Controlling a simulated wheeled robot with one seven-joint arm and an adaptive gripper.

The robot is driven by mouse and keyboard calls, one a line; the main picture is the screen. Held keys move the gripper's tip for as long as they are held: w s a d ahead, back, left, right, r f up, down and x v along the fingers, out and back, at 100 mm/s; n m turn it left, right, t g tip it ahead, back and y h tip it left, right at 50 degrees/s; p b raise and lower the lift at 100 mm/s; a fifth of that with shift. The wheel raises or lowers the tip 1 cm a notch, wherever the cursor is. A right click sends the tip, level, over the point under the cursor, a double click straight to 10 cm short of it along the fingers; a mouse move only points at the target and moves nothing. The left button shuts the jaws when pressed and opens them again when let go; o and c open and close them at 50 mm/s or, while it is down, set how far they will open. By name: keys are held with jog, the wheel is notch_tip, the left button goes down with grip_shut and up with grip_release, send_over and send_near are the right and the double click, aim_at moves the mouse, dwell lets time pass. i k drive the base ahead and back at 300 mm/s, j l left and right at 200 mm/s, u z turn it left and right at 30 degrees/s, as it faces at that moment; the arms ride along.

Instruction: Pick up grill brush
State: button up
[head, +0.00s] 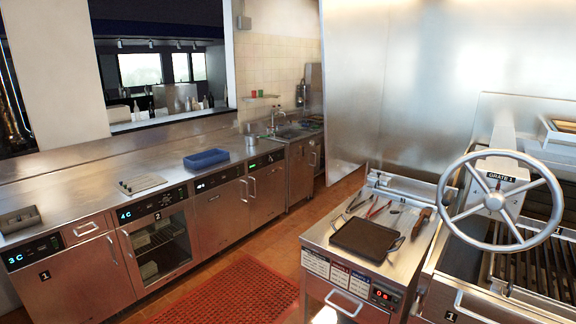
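A steel station (318,240) stands right of centre in the head view, with several utensils on its top. A brown and dark long item (422,219) lies at the right side of that top and looks like the grill brush; it is too small to be sure. A dark square griddle plate (366,240) with side handles lies on the front of the top. Tongs and other thin tools (374,208) lie behind the plate. My gripper is not in view.
A grill with a large steel handwheel (500,200) stands close at the right of the station. A long steel counter (100,185) with a blue tray (206,159) runs along the left. A red mat (235,290) lies on the floor between them.

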aim_at(421, 221)
jog(key=z, duration=1.15)
jog(key=i+j+z, duration=0.1)
jog(key=i+j, duration=0.15)
jog(key=i+j+z, duration=0.15)
jog(key=j, duration=0.3)
jog(key=i+j+z, duration=0.1)
jog(key=i+j, duration=0.2)
jog(key=i+j+z, duration=0.1)
jog(key=j, duration=0.35)
jog(key=i+j+z, duration=0.1)
jog(key=i+j, duration=0.2)
jog(key=j, duration=0.15)
jog(key=i+j+z, duration=0.15)
jog(key=j, duration=0.3)
jog(key=i+j+z, duration=0.1)
jog(key=j, duration=0.3)
jog(key=i+j+z, duration=0.1)
jog(key=i+j, duration=0.15)
jog(key=j, duration=0.25)
